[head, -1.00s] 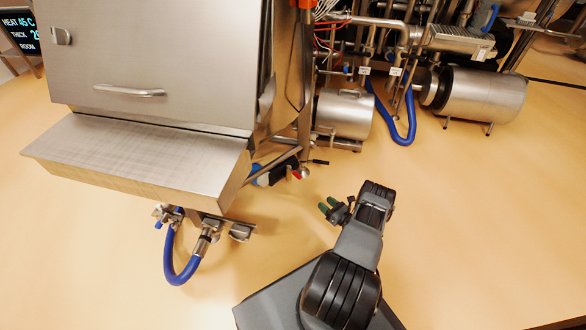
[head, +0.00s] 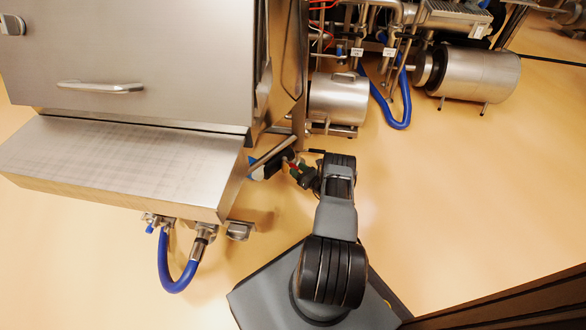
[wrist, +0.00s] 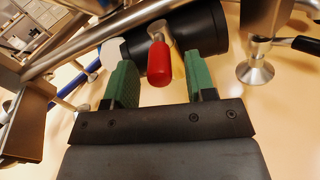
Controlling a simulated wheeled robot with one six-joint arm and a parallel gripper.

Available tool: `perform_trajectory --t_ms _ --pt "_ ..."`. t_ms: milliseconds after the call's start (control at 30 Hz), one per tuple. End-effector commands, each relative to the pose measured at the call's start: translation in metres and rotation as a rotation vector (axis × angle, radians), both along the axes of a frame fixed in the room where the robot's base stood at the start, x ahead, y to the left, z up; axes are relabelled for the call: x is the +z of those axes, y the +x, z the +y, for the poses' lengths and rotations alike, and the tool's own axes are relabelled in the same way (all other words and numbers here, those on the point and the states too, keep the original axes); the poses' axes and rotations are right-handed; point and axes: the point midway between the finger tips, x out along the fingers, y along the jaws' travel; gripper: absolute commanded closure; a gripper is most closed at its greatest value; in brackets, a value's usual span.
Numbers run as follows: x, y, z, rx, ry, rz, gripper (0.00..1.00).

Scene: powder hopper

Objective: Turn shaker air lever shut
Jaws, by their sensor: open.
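The air lever has a red grip (wrist: 159,64) on a metal stem, in front of a black cylinder (wrist: 200,35) in the wrist view. My gripper (wrist: 161,85) is open, with one green finger on each side of the red grip. Gaps show between the grip and both fingers, so I see no contact. In the head view my gripper (head: 298,170) is at the lower right side of the steel cabinet, and the red grip is only a small spot beside it.
The steel cabinet's ledge (head: 120,165) juts out left of my gripper. A black-handled lever (wrist: 292,43) and a metal foot (wrist: 255,70) stand to the right in the wrist view. A blue hose (head: 170,270) hangs below the ledge.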

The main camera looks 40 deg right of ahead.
Motion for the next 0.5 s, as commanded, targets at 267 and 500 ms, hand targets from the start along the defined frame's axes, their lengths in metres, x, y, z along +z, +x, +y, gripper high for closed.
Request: perform_trajectory --t_ms 267,500 --pt "-0.001 0.026 0.006 0.004 -0.001 -0.001 0.5" --pt "0.0 0.03 0.008 0.003 0.0 0.0 0.5"
